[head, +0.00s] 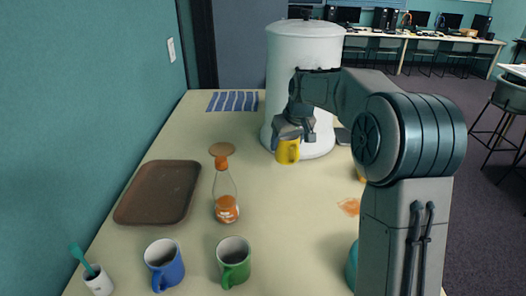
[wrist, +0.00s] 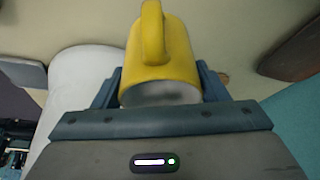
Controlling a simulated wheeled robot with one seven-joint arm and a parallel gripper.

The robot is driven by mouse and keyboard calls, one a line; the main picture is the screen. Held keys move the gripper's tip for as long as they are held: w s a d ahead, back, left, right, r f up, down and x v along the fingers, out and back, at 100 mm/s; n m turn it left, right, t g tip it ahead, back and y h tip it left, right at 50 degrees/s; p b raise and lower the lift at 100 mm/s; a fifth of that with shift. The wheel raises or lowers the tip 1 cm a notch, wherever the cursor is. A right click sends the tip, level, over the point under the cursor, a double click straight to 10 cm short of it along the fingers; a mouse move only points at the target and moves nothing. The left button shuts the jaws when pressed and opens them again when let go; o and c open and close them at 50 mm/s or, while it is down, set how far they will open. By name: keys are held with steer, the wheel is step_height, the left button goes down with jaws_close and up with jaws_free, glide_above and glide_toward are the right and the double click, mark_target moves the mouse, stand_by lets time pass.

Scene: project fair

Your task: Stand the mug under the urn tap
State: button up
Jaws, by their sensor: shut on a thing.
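My gripper (head: 288,134) is shut on a yellow mug (head: 288,151), in front of the white urn (head: 305,60). In the wrist view the mug (wrist: 163,60) sits between the two fingers of my gripper (wrist: 161,85), its handle facing the camera. In the head view the mug looks upright; whether it is clear of the table I cannot tell. The urn (wrist: 78,90) shows as a white shape at the left of the wrist view. Its tap is not visible; my arm covers part of the urn's front.
On the table (head: 290,215) stand a blue mug (head: 164,268), a green mug (head: 234,264) and an orange-capped bottle (head: 226,195). A white cup (head: 98,282) stands near the left edge.

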steer(key=shift+w+a+f+p, duration=0.35)
steer(key=shift+w+a+f, duration=0.65)
steer(key=shift+f, duration=0.5)
steer(key=shift+w+a+f+p, duration=0.3)
steer(key=shift+w+a+f, duration=0.65)
steer(key=shift+f, duration=0.6)
steer(key=shift+w+a+f+p, duration=0.35)
steer(key=shift+w+a+f, duration=0.4)
steer(key=shift+a+f, duration=0.6)
steer(key=shift+d+f, duration=0.15)
steer(key=shift+f, duration=0.1)
steer(key=o, duration=1.2)
steer(key=shift+c, duration=0.2)
